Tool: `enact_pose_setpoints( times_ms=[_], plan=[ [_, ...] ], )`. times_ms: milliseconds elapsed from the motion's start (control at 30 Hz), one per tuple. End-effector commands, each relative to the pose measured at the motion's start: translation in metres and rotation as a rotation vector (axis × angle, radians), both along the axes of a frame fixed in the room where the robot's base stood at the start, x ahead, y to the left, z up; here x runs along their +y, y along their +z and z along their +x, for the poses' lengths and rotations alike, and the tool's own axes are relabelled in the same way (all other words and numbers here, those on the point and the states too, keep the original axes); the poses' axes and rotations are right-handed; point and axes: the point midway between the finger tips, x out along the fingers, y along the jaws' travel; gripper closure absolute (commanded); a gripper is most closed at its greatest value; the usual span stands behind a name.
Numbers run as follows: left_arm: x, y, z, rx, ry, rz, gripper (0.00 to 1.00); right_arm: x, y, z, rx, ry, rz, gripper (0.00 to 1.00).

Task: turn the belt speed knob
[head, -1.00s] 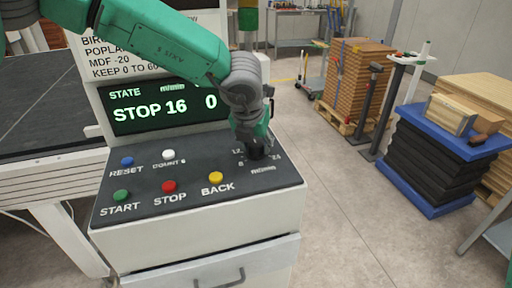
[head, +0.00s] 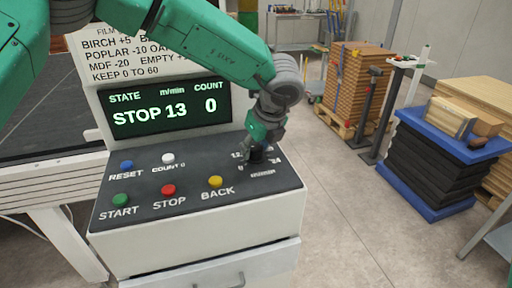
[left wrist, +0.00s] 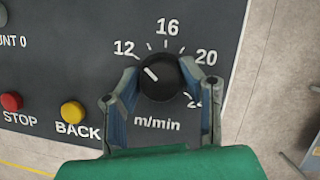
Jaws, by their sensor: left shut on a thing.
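The belt speed knob (left wrist: 160,76) is black and round with a white pointer line. In the left wrist view its pointer is at the upper left, just below the 12 mark. My left gripper (left wrist: 163,88) is shut on the knob, one finger on each side; in the head view my left gripper (head: 258,152) covers most of it. The display (head: 165,108) reads STOP, 13 m/min and count 0. My right gripper is not in view.
The black control panel (head: 140,183) has blue, white, green, red and yellow buttons. The yellow BACK button (left wrist: 73,111) is left of the gripper. A white sign stands above the display.

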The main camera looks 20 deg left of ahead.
Motion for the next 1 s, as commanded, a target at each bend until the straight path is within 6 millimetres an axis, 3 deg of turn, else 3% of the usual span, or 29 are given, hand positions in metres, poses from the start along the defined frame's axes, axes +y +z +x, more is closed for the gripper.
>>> enact_pose_setpoints(
  times_ms=[400, 967, 1000],
  plan=[
    [0.0002, 0.0036, 0.0035, -0.011, 0.193, -0.002, 0.94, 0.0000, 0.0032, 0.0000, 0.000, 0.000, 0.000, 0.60],
    [0.0004, 0.0035, 0.0035, -0.012, 0.220, -0.003, 0.94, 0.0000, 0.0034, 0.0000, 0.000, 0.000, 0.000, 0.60],
    [0.0004, 0.0035, 0.0036, -0.012, 0.220, -0.003, 0.55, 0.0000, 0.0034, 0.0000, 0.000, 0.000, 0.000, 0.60]
  ],
)
